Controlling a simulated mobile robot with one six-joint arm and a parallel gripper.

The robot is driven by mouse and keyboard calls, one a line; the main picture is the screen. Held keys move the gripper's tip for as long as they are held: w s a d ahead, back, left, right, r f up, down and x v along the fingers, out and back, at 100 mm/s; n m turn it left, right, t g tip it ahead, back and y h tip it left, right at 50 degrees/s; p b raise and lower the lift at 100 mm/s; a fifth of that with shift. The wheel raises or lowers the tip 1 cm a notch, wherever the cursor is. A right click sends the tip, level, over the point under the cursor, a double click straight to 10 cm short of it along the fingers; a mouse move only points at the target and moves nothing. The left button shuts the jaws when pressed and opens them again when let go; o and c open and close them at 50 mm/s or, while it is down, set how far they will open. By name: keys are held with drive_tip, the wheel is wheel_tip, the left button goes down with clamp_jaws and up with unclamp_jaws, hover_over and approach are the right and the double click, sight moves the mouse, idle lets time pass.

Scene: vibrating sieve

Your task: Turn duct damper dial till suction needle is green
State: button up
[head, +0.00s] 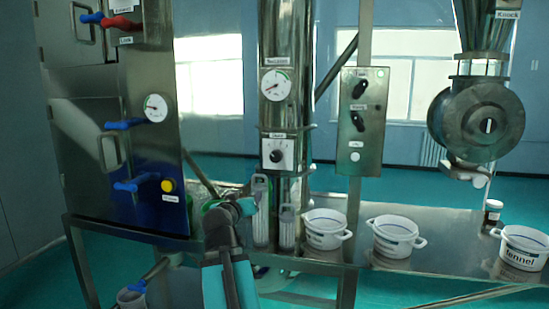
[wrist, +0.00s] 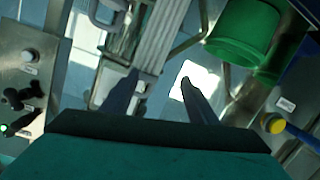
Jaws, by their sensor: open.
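The suction gauge (head: 275,84) is a round white dial on the shiny vertical duct in the head view. A green band shows at its upper right; the needle is too small to read surely. Below it, the duct damper dial (head: 277,155) is a black round knob on a white plate. My gripper (wrist: 160,88) is open and empty in the wrist view, with two dark fingers apart. In the head view my arm reaches up from the bottom, below and left of the dial, apart from it. I cannot make out the dial in the wrist view.
A control panel (head: 361,122) with black knobs stands right of the duct. A steel cabinet (head: 150,190) with blue handles and a yellow button (head: 167,185) is at left. White buckets (head: 326,230) stand on the bench at right. A green container (wrist: 243,32) is near my fingers.

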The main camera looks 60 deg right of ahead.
sight(275, 157)
drive_tip(key=s+d+r+h, duration=0.1)
drive_tip(key=s+r, duration=0.2)
drive_tip(key=r, duration=0.2)
drive_tip(key=s+r+m+h, duration=0.1)
drive_tip(key=s+r, duration=0.1)
drive_tip(key=r, duration=0.3)
drive_tip(key=shift+s+d+r, duration=0.35)
drive_tip(key=shift+s+d, duration=0.05)
drive_tip(key=shift+d+p, duration=0.1)
drive_tip(key=shift+p, duration=0.25)
drive_tip(key=shift+p+x, duration=2.7)
drive_tip(key=shift+x, duration=4.15)
drive_tip(key=shift+s, duration=0.15)
drive_tip(key=c, duration=1)
drive_tip(key=shift+c, duration=0.2)
